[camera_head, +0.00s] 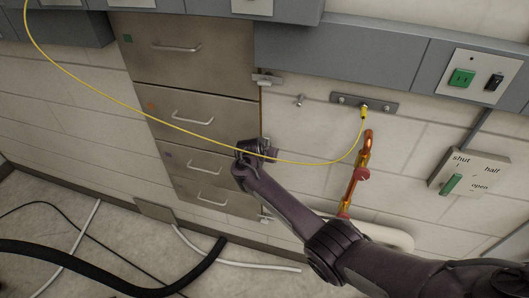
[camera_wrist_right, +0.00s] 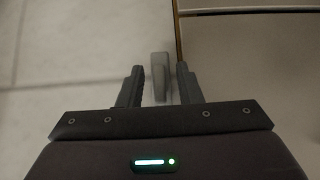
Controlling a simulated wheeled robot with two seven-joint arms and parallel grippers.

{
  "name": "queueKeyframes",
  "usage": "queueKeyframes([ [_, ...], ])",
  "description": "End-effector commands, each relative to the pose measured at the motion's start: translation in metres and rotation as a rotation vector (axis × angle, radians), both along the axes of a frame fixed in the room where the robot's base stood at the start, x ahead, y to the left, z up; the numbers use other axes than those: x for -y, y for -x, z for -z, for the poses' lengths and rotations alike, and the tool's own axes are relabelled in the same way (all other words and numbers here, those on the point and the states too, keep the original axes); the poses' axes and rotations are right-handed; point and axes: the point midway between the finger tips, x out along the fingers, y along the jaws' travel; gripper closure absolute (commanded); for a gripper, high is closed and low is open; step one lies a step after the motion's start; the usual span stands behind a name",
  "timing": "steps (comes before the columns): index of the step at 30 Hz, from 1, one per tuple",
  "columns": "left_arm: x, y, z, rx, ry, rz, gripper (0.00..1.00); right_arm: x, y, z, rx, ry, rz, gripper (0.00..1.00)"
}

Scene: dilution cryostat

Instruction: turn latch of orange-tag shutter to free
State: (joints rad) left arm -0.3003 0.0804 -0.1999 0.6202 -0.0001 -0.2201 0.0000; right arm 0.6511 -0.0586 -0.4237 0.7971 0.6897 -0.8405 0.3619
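The orange-tag shutter (camera_head: 215,119) is the second metal panel from the top in the head view, with a small orange tag (camera_head: 151,106) at its upper left and a bar handle. Its latch (camera_head: 270,154) is at the lower right edge and is mostly hidden by my right gripper (camera_head: 246,150). In the right wrist view a pale latch lever (camera_wrist_right: 160,76) stands between the two dark fingers of the right gripper (camera_wrist_right: 159,84). The fingers are apart, with a gap visible on both sides of the lever. My left gripper is not in view.
A green-tag shutter (camera_head: 178,47) is above, with its own latch (camera_head: 266,79). A purple-tag shutter (camera_head: 200,160) is below. A yellow cable (camera_head: 105,101) hangs across the panels to a wall connector. A copper pipe (camera_head: 355,180) stands right of the gripper.

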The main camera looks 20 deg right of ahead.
Motion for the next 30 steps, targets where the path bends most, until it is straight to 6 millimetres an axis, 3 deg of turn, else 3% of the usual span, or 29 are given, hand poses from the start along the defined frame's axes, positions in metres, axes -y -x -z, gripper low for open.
queueKeyframes([
  [5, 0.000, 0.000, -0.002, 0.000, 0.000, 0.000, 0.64, -0.004, 0.004, -0.007, 0.002, 0.000, 0.000, 0.68],
  [18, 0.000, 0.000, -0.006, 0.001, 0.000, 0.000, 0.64, -0.028, 0.041, -0.050, 0.001, 0.001, 0.000, 0.68],
  [30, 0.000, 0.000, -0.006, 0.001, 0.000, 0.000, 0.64, -0.031, 0.046, -0.055, -0.001, 0.000, 0.001, 0.68],
])
